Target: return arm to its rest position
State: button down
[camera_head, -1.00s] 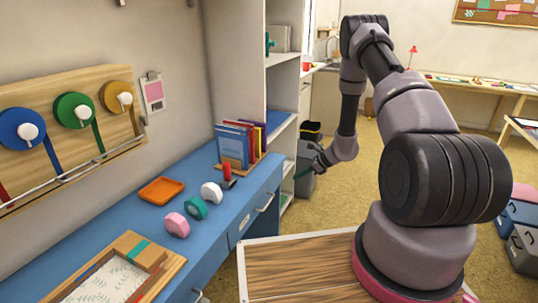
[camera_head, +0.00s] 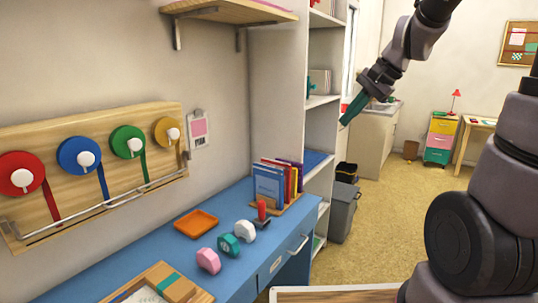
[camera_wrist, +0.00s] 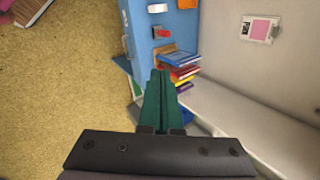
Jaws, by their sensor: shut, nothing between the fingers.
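My gripper (camera_head: 352,109) has green fingers and hangs in the air in front of the tall white shelf in the head view, to the right of the blue desk and above it. The fingers are together with nothing between them. In the wrist view the green fingers (camera_wrist: 160,98) point towards the blue desk and the books, seen from above. My arm reaches up out of the top of the head view and comes back at the right edge, so part of it is hidden.
The blue desk (camera_head: 110,283) holds an orange tray (camera_head: 196,223), pink, green and white rounded items, a red stamp (camera_head: 262,210) and a row of books (camera_head: 268,184). The shelf (camera_head: 321,130) stands close behind my gripper. A grey bin (camera_head: 343,212) is beside it.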

jog(key=s+d+r+n+t+h, duration=0.1)
jog(key=s+d+r+n, duration=0.1)
jog(key=s, duration=0.5)
jog(key=s+d+r+n+t+h, duration=0.2)
jog(key=s+r, duration=0.2)
jog(key=s, duration=0.3)
jog(key=shift+s+n+h, duration=0.25)
jog(key=shift+n+h, duration=0.05)
jog(key=shift+n, duration=0.1)
jog(key=shift+r, duration=0.1)
